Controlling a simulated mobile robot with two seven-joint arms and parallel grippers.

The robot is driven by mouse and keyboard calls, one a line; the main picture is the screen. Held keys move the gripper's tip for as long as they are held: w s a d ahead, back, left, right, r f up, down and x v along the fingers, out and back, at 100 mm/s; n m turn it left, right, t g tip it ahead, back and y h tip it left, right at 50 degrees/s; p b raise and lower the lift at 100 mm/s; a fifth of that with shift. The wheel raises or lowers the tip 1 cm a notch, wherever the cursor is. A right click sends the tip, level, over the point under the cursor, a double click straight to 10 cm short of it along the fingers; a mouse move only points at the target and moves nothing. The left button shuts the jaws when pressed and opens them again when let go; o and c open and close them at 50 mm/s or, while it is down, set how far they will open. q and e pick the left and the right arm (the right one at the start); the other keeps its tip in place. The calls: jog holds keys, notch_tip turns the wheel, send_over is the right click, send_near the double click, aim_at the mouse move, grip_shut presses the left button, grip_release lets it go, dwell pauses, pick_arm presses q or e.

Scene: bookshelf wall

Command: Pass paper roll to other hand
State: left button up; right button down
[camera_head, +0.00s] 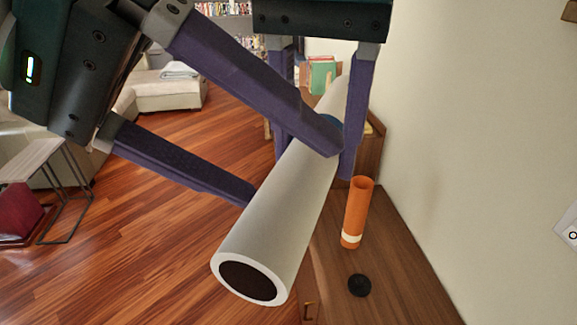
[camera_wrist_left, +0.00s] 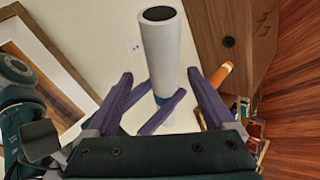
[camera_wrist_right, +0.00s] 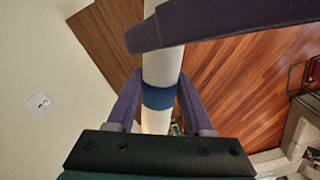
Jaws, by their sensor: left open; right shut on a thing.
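The paper roll (camera_head: 275,215) is a long white tube with a dark open end towards the head camera and a blue band farther back. My right gripper (camera_head: 320,165) comes from above and is shut on the roll near the blue band (camera_wrist_right: 158,97). My left gripper (camera_head: 292,172) is open, one finger crossing over the roll and the other at its left side. In the left wrist view the roll (camera_wrist_left: 164,55) stands between the spread left fingers. A left finger also crosses the roll in the right wrist view. The roll's far part is partly hidden by the fingers.
A wooden cabinet (camera_head: 390,275) stands below, along the pale wall (camera_head: 470,120). On it are an orange cylinder (camera_head: 357,212) and a small black round object (camera_head: 359,285). A sofa (camera_head: 170,92) and side table (camera_head: 30,160) are at left; wood floor (camera_head: 120,250) is open.

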aim_at(278, 168)
pick_arm(q)
jog(key=shift+x, duration=1.55)
jog(key=shift+d+r, duration=0.1)
jog(key=shift+r, duration=0.05)
grip_shut()
pick_arm(e)
jog(key=shift+c, duration=1)
grip_release()
jog(key=shift+r, duration=0.1)
